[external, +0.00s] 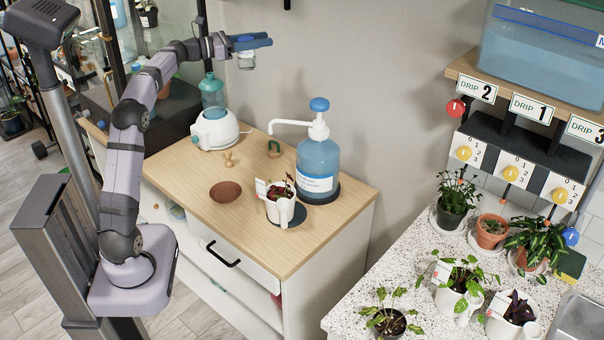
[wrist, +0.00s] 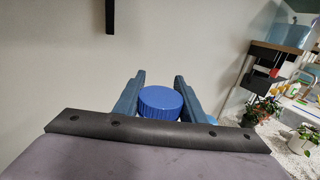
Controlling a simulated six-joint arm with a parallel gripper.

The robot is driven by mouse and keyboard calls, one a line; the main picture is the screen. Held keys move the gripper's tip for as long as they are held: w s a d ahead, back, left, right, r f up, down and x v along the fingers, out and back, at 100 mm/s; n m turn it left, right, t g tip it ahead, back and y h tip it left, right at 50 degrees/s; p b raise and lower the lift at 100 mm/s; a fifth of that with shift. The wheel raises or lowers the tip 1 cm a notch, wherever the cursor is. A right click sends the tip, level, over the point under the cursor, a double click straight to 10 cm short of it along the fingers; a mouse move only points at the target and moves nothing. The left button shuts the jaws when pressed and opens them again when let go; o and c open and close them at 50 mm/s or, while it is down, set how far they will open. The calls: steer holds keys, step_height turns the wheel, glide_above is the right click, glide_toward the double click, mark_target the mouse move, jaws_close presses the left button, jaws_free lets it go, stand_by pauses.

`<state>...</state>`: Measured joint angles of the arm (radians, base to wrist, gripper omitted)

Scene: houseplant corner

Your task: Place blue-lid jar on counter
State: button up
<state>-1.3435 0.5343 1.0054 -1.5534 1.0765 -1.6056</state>
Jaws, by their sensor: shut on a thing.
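The blue-lid jar (external: 246,60) hangs in my gripper (external: 252,43), high above the back of the wooden cabinet top in the external view. Its body looks clear with a pale label. In the wrist view its ridged blue lid (wrist: 160,102) sits between the two blue fingers of my gripper (wrist: 160,92), which are shut on the jar. The lower jar is hidden there. The speckled counter (external: 416,284) is at the lower right of the external view, well away from the jar.
The cabinet top (external: 190,178) carries a large pump bottle (external: 318,165), a potted plant (external: 281,205), a brown bowl (external: 225,191) and a white device (external: 214,130). Several potted plants and a sink (external: 578,318) occupy the counter. Dispensers (external: 510,172) hang above its back.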

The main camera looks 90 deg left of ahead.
steer(key=w+d+m+h, duration=0.2)
steer(key=w+d+h, duration=0.2)
steer(key=w+d, duration=0.55)
steer(key=w+d+m+h, duration=0.3)
steer(key=w+d, duration=0.3)
steer(key=d, duration=0.6)
steer(key=w+d+m+h, duration=0.2)
steer(key=w+d+h, duration=0.2)
steer(key=w+d, duration=0.55)
steer(key=s+d+m+g+h+p, duration=0.15)
steer(key=d+m+g+h, duration=0.3)
steer(key=d, duration=1.65)
steer(key=s+d+m+g+h, duration=0.2)
steer(key=d+m+g+h, duration=0.25)
steer(key=d, duration=1.75)
steer(key=shift+n, duration=0.4)
steer(key=shift+f+p, duration=0.55)
steer(key=shift+f, duration=13.4)
